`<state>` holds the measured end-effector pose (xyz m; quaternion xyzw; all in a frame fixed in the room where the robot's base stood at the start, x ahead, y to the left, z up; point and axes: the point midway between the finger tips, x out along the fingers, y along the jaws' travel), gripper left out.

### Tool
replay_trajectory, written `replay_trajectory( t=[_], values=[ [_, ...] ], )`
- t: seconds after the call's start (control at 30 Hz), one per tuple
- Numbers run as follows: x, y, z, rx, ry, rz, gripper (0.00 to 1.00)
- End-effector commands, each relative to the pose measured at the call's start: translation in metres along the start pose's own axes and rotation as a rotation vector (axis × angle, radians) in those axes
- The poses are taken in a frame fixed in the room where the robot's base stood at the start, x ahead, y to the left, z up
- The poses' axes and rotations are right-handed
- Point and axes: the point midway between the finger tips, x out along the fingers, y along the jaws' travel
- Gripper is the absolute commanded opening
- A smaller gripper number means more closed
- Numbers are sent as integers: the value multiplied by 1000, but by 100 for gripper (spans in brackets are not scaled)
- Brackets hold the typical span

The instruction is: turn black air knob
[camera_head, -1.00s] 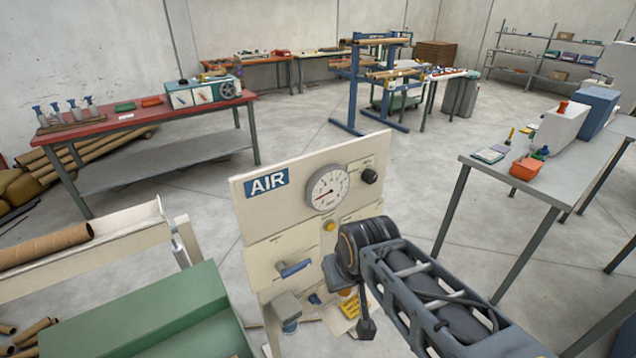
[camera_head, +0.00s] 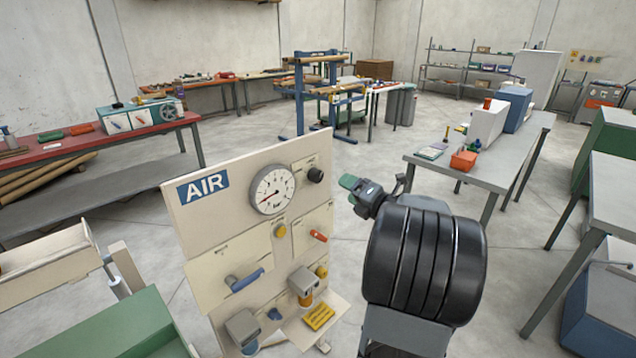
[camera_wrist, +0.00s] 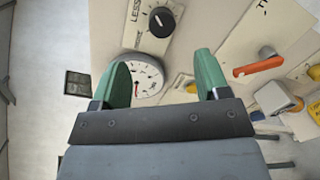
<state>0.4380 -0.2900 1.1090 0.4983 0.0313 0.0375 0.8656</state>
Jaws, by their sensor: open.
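The black air knob (camera_head: 316,175) sits at the upper right of the cream AIR panel (camera_head: 203,242), right of the round pressure gauge (camera_head: 272,190). In the wrist view the knob (camera_wrist: 161,21) lies beyond the fingertips, between their lines, with part of the word "LESS" beside it. My gripper (camera_wrist: 165,75) has two green fingers spread apart with nothing between them. In the head view my gripper (camera_head: 350,186) is just right of the panel, near the knob's height and apart from it. The gauge (camera_wrist: 148,80) shows partly behind the left finger.
An orange-red lever (camera_head: 319,236), a yellow knob (camera_head: 280,231) and a blue-handled valve (camera_head: 245,280) stick out from the panel. A grey table (camera_head: 478,166) with boxes stands behind on the right. Open floor lies between the panel and that table.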

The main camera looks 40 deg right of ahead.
Motion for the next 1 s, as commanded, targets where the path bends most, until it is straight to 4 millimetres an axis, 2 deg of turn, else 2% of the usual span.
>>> replay_trajectory(
  t=[0.13,0.27,0.7,1.0],
  values=[
    [-9,-8,-2,-60,48,45,69],
    [0,-8,-2,-78,63,60,69],
    [82,-2,-8,-75,64,60,69],
    [116,-1,-10,-76,61,58,69]
  ],
)
